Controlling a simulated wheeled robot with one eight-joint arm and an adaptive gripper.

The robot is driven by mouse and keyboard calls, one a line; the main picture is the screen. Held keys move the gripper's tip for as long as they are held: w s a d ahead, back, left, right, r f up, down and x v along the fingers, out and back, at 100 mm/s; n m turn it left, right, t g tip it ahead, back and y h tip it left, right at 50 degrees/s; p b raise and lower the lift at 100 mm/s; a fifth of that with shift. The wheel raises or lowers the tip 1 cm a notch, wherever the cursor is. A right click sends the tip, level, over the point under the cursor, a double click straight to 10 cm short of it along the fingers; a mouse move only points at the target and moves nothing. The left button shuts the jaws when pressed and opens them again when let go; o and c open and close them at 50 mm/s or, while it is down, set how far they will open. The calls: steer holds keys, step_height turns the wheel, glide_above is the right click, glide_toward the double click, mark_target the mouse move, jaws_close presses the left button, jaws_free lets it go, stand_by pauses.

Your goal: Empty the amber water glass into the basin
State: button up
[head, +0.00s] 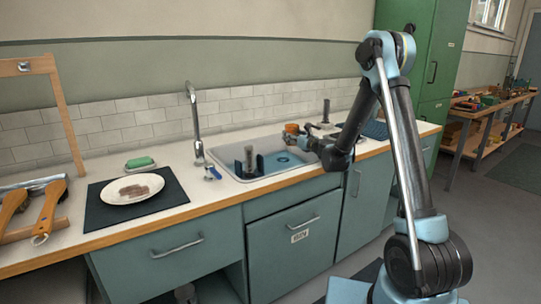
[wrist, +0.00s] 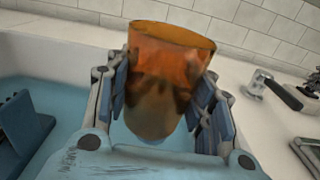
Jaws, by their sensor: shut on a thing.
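The amber water glass (wrist: 165,80) is held between the two fingers of my gripper (wrist: 165,100) in the wrist view. It looks upright or slightly tilted, with its rim at the top; whether it holds water cannot be told. In the head view the glass (head: 292,129) is small, at the tip of my gripper (head: 304,143), above the far right part of the basin. The basin (head: 228,154) is a light sink set in the counter, with a blue bottom. Its blue floor also shows below the glass in the wrist view.
A dark blue rack (head: 250,160) stands in the basin's left part. A tall tap (head: 194,125) rises at the left. A white plate (head: 132,189) lies on a dark mat, with a green sponge (head: 139,162) behind it. A small tap (wrist: 275,88) stands right of the glass.

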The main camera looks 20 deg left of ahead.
mark_target(287, 144)
steer(key=shift+s+f, duration=0.1)
steer(key=shift+s, duration=0.05)
steer(key=shift+s+a+f+n, duration=0.25)
steer(key=shift+n, duration=0.65)
steer(key=shift+s+a+r+n, duration=0.3)
steer(key=shift+s+r+n, duration=0.1)
steer(key=shift+n, duration=0.5)
steer(key=shift+s+a+f+n+p, duration=0.35)
steer(key=shift+s+a+n, duration=0.05)
steer(key=shift+n, duration=0.5)
steer(key=shift+s+a+f+n, duration=0.1)
steer(key=shift+s+a+n, duration=0.1)
steer(key=shift+n, duration=0.65)
steer(key=shift+s+a+f+n, duration=0.1)
steer(key=shift+s+n, duration=0.05)
steer(key=shift+n, duration=0.75)
steer(key=shift+s+a+n, duration=0.15)
steer(key=shift+s+n, duration=0.05)
steer(key=shift+n, duration=0.65)
steer(key=shift+r+n+p, duration=0.45)
steer(key=shift+n+p, duration=0.3)
steer(key=shift+n, duration=0.05)
steer(key=shift+s+a+f+n, duration=0.1)
steer(key=shift+f+n, duration=0.2)
steer(key=shift+n, duration=0.6)
steer(key=shift+s+a+r+n+p, duration=0.45)
steer(key=shift+n+p, duration=0.2)
steer(key=shift+n, duration=0.25)
